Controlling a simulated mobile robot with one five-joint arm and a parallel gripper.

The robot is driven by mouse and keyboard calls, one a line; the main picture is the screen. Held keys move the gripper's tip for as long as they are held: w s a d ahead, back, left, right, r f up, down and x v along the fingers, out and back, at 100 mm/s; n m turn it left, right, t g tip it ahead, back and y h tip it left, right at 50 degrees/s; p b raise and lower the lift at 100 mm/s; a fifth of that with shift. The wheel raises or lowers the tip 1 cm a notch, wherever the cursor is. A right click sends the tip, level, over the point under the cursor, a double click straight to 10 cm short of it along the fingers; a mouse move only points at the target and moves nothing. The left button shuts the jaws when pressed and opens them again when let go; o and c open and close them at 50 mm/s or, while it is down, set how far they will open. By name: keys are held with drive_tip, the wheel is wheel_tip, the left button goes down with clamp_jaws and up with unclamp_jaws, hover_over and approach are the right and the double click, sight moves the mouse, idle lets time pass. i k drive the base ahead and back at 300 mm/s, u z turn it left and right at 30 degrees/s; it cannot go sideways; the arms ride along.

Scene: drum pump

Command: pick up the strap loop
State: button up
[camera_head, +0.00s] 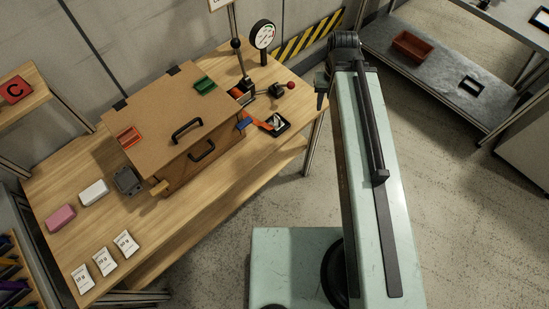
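I cannot single out the strap loop with certainty. An orange strip (261,123) lies at the right end of the brown box, beside a small blue piece (244,123) and reaching toward a black tray (284,130). A black rectangular frame (470,86) lies on the grey shelf at the right. My gripper (321,101) hangs down at the left of the top of my arm, past the right edge of the wooden table and apart from these things. It is small and dark, and its fingers cannot be made out.
The brown box (160,122) with black handles fills the table's (150,232) middle. A gauge (262,36) and a red-knobbed lever (290,86) stand behind. Pink (60,218) and white (93,192) blocks and white cards lie left. A red-brown bin (412,45) sits on the shelf. Floor between is clear.

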sight(277, 122)
drive_tip(key=k, duration=1.95)
drive_tip(key=u, duration=1)
drive_tip(key=i, duration=2)
drive_tip(key=z, duration=0.05)
